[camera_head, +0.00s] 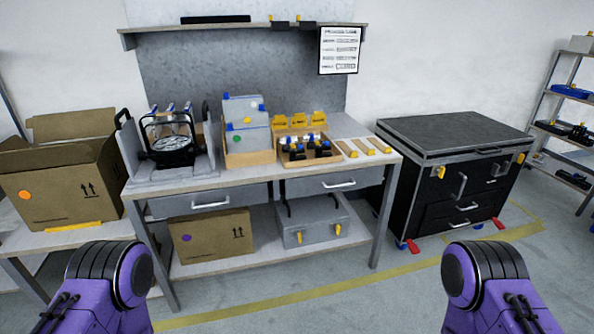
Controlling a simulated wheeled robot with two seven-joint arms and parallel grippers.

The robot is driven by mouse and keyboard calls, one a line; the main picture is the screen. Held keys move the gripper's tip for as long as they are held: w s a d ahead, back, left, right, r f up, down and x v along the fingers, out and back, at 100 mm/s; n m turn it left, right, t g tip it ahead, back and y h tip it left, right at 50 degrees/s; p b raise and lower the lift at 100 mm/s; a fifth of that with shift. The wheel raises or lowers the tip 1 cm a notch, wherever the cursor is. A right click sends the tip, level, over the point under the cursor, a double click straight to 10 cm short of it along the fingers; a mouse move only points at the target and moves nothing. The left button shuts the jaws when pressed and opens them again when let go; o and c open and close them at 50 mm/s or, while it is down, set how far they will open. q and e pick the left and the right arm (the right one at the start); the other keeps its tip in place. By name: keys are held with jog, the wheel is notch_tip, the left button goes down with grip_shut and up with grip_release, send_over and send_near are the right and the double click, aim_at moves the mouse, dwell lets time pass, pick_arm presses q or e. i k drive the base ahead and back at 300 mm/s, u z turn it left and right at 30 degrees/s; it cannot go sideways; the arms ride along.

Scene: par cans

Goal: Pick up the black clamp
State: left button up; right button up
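Small black clamps (321,147) with some yellow and blue parts sit close together in a cardboard tray (296,163) on the workbench, right of the middle. They are too small and crowded to tell apart clearly. A black par can (173,147) stands in a grey holder at the left of the bench. Only purple and black parts of my two arms show at the bottom left and bottom right, well short of the bench. Neither gripper is in view.
The workbench (213,182) also holds grey boxes (246,122) in a carton and yellow-marked strips. A cardboard box (65,180) stands left; a black wheeled case (453,180) stands right. A shelf (240,28) hangs above. The floor in front is clear.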

aim_at(292, 151)
jog(key=z, duration=0.7)
jog(key=i, duration=0.35)
jog(key=z, duration=0.65)
jog(key=i, duration=1.5)
jog(key=u, duration=0.85)
